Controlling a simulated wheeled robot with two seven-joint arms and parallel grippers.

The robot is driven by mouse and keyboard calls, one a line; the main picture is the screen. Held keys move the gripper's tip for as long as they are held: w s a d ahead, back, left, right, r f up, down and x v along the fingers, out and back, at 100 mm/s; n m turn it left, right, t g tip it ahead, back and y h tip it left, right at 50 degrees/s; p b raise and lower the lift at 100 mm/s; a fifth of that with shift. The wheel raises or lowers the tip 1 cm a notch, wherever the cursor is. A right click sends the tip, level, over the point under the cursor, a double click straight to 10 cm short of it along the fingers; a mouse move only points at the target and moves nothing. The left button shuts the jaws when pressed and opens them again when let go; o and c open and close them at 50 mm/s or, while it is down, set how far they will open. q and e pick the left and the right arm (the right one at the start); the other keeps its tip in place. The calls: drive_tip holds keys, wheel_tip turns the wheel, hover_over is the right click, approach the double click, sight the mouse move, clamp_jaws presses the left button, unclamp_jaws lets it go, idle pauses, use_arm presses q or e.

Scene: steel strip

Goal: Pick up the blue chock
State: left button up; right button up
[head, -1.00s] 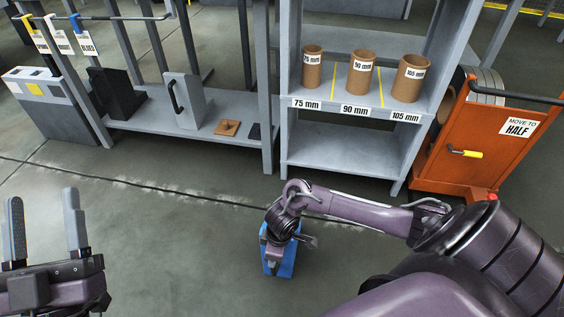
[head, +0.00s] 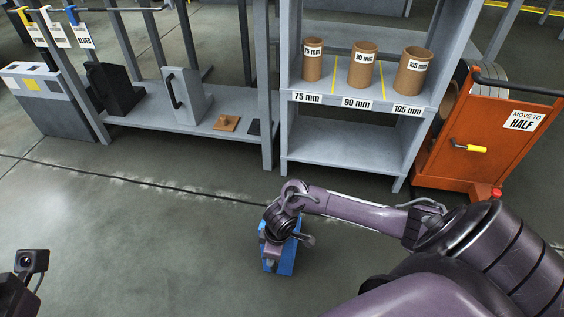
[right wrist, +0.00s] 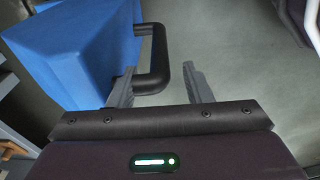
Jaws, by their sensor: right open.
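The blue chock (head: 287,262) stands on the floor, partly hidden under my right wrist in the head view. In the right wrist view the blue chock (right wrist: 80,55) fills the upper left, and its black looped handle (right wrist: 161,50) sticks out to the right. My right gripper (right wrist: 160,87) is open, with one finger on each side of the handle's near end. I cannot tell whether either finger touches it. In the head view the right fingers are hidden. Only a dark part of my left arm shows at the lower left edge; the left fingers are out of view.
A grey rack (head: 345,178) holds brown tubes labelled 75, 90 and 105 mm. An orange cart (head: 485,150) stands right of it. A low grey shelf (head: 185,117) with a black block (head: 118,92) and a grey handled block (head: 187,97) is at left. Floor left of the chock is clear.

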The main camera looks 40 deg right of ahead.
drive_tip(key=shift+w+f, duration=0.1)
drive_tip(key=shift+f, duration=0.45)
clamp_jaws()
idle(1.0)
drive_tip(key=shift+w+r, duration=0.1)
drive_tip(key=shift+w, duration=0.05)
